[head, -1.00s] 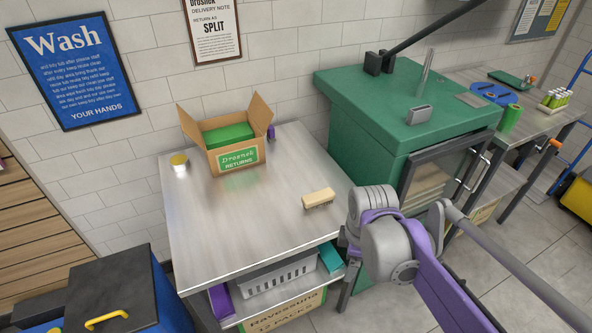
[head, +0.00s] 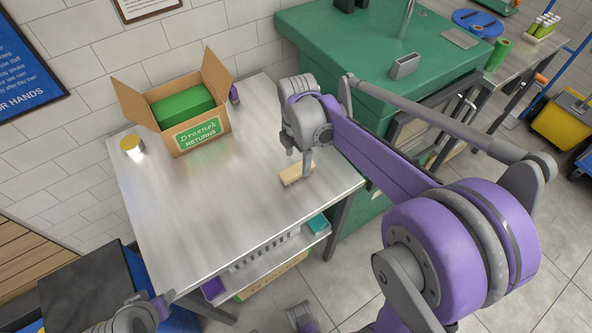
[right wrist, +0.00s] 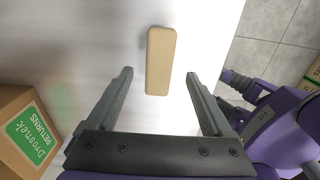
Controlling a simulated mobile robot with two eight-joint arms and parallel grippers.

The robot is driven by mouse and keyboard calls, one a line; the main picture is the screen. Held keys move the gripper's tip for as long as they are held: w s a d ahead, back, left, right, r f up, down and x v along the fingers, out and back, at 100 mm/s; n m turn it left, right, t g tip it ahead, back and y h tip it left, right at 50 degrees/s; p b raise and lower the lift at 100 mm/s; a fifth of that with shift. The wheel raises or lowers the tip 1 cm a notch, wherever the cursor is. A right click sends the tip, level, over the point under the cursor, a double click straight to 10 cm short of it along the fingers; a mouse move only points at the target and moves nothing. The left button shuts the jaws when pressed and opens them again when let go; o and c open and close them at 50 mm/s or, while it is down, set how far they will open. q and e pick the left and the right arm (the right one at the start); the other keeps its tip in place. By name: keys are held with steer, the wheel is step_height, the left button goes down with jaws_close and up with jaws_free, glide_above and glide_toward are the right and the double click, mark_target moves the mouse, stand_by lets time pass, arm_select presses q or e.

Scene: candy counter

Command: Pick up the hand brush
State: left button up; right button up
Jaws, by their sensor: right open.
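The hand brush (head: 291,177) lies on the steel table (head: 215,215) near its right edge, with its pale wooden back up. In the head view my right gripper (head: 306,165) hangs over it and hides part of it. In the right wrist view the brush (right wrist: 161,55) is a tan rounded block. My right gripper (right wrist: 160,77) is open there, one finger on each side of the near end of the brush, with gaps on both sides. Part of my left arm shows at the bottom left of the head view; its jaws cannot be made out.
An open cardboard returns box (head: 202,138) with a green item inside stands at the table's back. A yellow-lidded jar (head: 132,146) is left of it. A green cabinet (head: 345,50) stands behind on the right. The table's middle and front are clear.

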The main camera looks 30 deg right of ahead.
mark_target(297, 168)
step_height(297, 168, down, 6)
stand_by(0.4)
jaws_close()
stand_by(0.3)
